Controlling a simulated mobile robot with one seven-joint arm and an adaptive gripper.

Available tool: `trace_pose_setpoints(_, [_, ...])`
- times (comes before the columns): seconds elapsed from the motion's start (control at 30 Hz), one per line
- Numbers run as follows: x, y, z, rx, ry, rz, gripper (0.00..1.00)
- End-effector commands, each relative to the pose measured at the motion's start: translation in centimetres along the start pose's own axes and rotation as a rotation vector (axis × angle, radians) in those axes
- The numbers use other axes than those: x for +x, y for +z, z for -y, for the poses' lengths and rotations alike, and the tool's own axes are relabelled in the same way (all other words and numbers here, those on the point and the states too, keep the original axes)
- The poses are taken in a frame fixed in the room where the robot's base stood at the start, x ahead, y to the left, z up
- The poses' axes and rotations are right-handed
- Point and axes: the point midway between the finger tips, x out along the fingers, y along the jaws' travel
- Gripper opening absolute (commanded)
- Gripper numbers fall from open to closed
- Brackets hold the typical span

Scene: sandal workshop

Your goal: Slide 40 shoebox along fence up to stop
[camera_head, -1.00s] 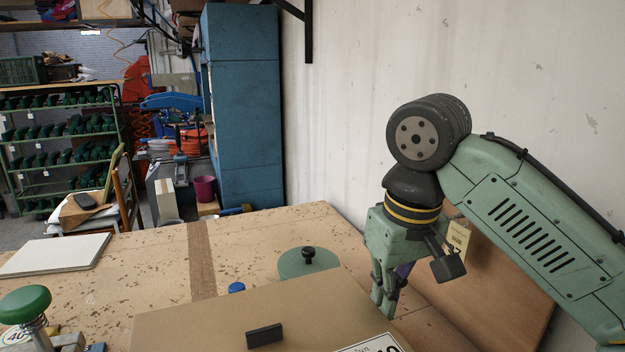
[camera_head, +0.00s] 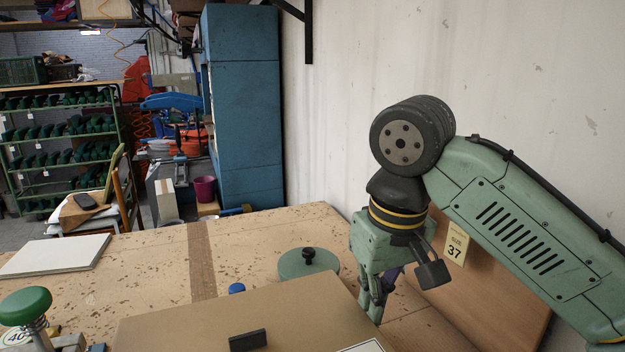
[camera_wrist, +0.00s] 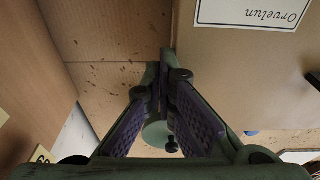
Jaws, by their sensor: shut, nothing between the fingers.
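A large brown cardboard shoebox (camera_head: 190,315) lies in the foreground, with a black block (camera_head: 248,340) and a partly cut-off white label on top. The box also fills the right of the wrist view (camera_wrist: 230,80), where the label (camera_wrist: 252,12) reads "Orvelun"; no 40 is readable on it now. My gripper (camera_head: 373,312) is shut and empty, pointing down at the box's right side. In the wrist view its fingertips (camera_wrist: 164,62) are at the box's edge, seemingly touching. I cannot tell which parts are the fence and the stop.
A green disc with a black knob (camera_head: 308,262) and a blue knob (camera_head: 237,288) stand beyond the box. A green-knobbed device (camera_head: 25,305) marked 40 is at left. A brown panel (camera_head: 500,290) with a "SIZE 37" tag (camera_head: 455,247) stands right.

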Motion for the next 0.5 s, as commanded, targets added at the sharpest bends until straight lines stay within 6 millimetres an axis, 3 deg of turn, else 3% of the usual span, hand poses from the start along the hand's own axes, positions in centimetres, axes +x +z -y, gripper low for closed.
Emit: trace_pose_setpoints(0.5, [-0.02, 0.00, 1.06, -0.001, 0.000, 0.000, 0.00])
